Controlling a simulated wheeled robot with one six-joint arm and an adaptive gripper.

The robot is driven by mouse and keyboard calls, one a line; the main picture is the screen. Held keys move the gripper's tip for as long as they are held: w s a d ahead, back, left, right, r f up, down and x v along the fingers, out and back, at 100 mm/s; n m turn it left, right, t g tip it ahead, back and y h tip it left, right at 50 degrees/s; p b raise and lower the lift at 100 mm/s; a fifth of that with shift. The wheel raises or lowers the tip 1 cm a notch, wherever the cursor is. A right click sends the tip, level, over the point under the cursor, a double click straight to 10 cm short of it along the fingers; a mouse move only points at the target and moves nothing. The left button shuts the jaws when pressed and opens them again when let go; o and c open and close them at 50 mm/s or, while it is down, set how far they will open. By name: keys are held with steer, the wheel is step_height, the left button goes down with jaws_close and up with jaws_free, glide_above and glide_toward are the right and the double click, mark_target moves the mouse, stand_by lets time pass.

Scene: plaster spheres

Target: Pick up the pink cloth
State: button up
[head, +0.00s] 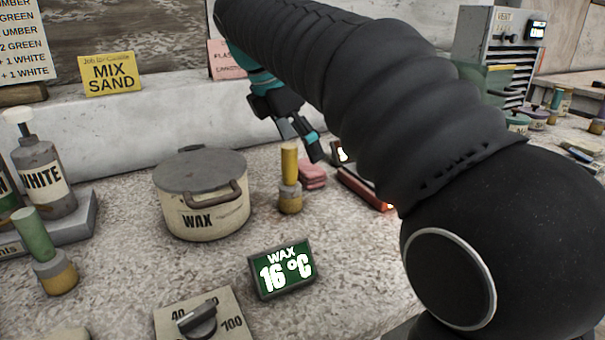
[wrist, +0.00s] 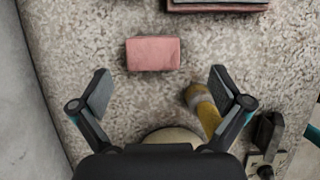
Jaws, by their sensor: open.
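The pink cloth (head: 312,176) is a small folded block lying on the speckled counter, behind and right of the yellow-topped stamp. In the wrist view the cloth (wrist: 153,54) lies flat, ahead of and between the two fingers. My gripper (head: 300,143) is open and empty, above the counter close to the cloth. In the wrist view my gripper (wrist: 160,88) shows its fingers spread wider than the cloth, which is apart from both.
The yellow-handled stamp (head: 290,180) stands close to the cloth; it also shows beside the right finger (wrist: 203,108). A wax pot (head: 203,195) stands left. A dark red object (head: 365,188) lies right of the cloth. A wax display (head: 282,270) stands in front.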

mark_target(308, 166)
steer(key=shift+w+x, duration=0.15)
steer(key=shift+x, duration=1.3)
steer(key=shift+w+x, duration=0.1)
steer(key=shift+x, duration=1.35)
steer(key=shift+a, duration=0.2)
steer(key=c, duration=1)
